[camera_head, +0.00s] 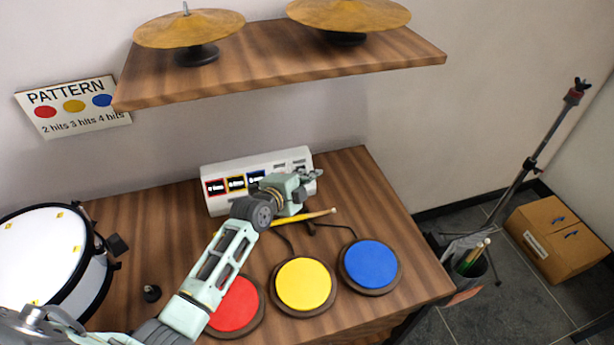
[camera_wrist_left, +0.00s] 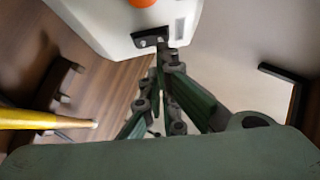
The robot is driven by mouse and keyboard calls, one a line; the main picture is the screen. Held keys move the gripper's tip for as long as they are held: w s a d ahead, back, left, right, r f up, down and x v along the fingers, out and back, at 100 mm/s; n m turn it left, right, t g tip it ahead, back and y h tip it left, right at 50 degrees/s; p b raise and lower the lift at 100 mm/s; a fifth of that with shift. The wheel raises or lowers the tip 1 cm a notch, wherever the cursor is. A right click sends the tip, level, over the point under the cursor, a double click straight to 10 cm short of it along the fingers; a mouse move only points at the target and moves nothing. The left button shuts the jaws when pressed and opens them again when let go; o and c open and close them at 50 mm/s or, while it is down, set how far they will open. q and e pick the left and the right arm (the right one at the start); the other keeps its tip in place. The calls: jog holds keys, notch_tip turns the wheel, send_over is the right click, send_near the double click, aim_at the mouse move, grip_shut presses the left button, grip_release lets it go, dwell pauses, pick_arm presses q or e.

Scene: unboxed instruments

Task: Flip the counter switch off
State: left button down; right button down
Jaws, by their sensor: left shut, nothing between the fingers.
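The counter (camera_head: 214,205) is a white box at the back of the wooden table, with small red, yellow and blue-framed displays on its front. My left gripper (camera_head: 314,176) is at the box's right end and covers part of its front. In the left wrist view my left gripper (camera_wrist_left: 168,58) is shut and empty, its tips close to a small black part (camera_wrist_left: 150,38) on the white box (camera_wrist_left: 105,22). This part looks like the switch; I cannot tell its position or whether the tips touch it. My right gripper is in neither view.
A yellow drumstick (camera_head: 318,215) lies below the gripper and shows in the wrist view (camera_wrist_left: 45,120). Red (camera_head: 236,305), yellow (camera_head: 303,284) and blue (camera_head: 371,264) pads lie in front. A drum (camera_head: 40,260) stands left. A shelf (camera_head: 280,68) with cymbals hangs above.

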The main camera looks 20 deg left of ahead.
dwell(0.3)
pick_arm(q)
jog(key=shift+w+a+n+g+p, duration=0.15)
jog(key=shift+w+n+g+p, duration=0.15)
jog(key=shift+g, duration=0.1)
jog(key=shift+r, duration=0.1)
jog(key=shift+r+p, duration=0.7)
